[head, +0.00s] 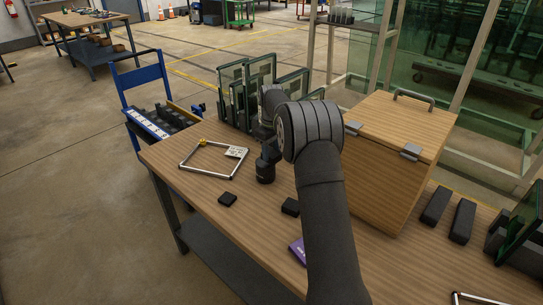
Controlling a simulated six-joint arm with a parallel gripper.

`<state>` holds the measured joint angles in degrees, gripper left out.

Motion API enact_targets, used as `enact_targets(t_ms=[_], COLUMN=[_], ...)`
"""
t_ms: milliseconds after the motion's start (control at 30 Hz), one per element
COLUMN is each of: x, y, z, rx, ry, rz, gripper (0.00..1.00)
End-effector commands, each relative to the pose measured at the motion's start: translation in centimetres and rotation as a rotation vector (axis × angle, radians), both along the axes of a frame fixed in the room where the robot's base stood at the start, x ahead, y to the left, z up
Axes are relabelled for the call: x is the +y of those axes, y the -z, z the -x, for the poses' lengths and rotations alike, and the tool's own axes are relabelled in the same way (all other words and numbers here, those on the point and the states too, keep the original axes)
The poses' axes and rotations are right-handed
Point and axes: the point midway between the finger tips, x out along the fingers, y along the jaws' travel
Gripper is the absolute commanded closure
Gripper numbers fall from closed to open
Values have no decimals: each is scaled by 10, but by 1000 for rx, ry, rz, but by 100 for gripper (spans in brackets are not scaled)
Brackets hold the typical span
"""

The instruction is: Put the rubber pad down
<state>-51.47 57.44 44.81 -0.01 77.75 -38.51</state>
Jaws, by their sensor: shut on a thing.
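My gripper (265,179) points down low over the wooden table (205,190), just right of a silver square frame. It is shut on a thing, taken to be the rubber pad. The fingertips and what they hold are too dark and small to make out. One small black pad (228,199) lies flat on the table, left of and nearer than my gripper. Another black block (291,207) lies to the right, partly hidden by my arm.
The silver frame (190,177) has a white tag (236,152). Glass panes (236,105) stand upright behind. A large wooden box (385,185) stands close right of my arm. A purple item (298,250) lies near the front edge. Black bars (436,205) lie at right.

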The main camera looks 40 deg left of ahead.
Motion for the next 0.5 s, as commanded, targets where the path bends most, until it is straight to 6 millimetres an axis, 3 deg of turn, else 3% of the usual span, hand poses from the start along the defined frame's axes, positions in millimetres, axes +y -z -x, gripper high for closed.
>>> enact_targets(t_ms=[133, 500], x=[0, 0], y=[21, 26], z=[0, 0], rx=[0, 0], ry=[0, 0], rz=[1, 0], gripper=[79, 79])
